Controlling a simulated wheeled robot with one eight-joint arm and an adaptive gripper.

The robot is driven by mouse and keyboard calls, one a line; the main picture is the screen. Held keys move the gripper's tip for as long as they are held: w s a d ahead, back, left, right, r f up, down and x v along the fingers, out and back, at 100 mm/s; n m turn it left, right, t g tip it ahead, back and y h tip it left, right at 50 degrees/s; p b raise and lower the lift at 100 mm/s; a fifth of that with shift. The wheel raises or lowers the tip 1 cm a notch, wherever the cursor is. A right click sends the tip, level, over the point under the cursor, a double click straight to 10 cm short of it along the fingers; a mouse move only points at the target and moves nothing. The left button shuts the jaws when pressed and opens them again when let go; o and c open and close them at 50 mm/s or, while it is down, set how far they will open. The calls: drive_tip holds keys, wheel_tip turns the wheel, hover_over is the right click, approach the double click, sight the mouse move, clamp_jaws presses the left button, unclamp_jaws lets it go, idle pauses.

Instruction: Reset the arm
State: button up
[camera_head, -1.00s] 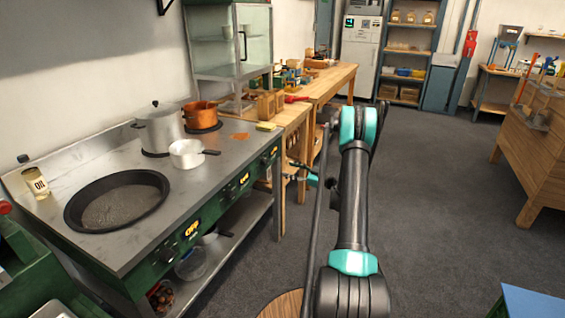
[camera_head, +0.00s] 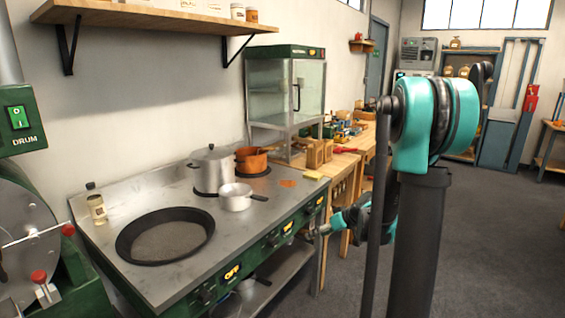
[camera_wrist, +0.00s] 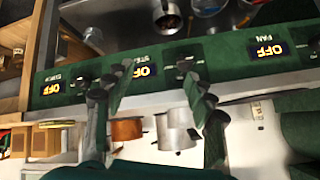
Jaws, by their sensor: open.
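My gripper (camera_wrist: 155,110) shows in the wrist view with its two dark fingers spread apart and nothing between them. The wrist picture is upside down, facing the green front panel (camera_wrist: 215,70) of the stove with its knobs and lit OFF labels. In the head view my arm stands on the right, with a teal joint high up, and its lower teal end hangs beside the stove's right end. The steel stove top (camera_head: 185,262) carries a large black pan (camera_head: 165,236), a lidded pot, a white saucepan and a copper pot.
A glass cabinet (camera_head: 287,90) and a wooden bench (camera_head: 345,165) stand beyond the stove. A green drum machine (camera_head: 75,270) is at the left. A wooden shelf (camera_head: 150,17) hangs on the wall. The grey floor (camera_head: 490,240) at the right is clear.

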drive_tip(key=s+d+f+m+h, duration=0.1)
drive_tip(key=s+d+m+h, duration=0.1)
drive_tip(key=s, duration=1.1)
drive_tip(key=s+d+f+m+g+h, duration=0.1)
drive_tip(key=s+h, duration=0.4)
drive_tip(key=s, duration=0.8)
drive_tip(key=d+f+m, duration=0.1)
drive_tip(key=d+m, duration=0.1)
drive_tip(key=shift+s+d+m, duration=0.25)
drive_tip(key=shift+d+m, duration=0.1)
drive_tip(key=shift+m, duration=0.05)
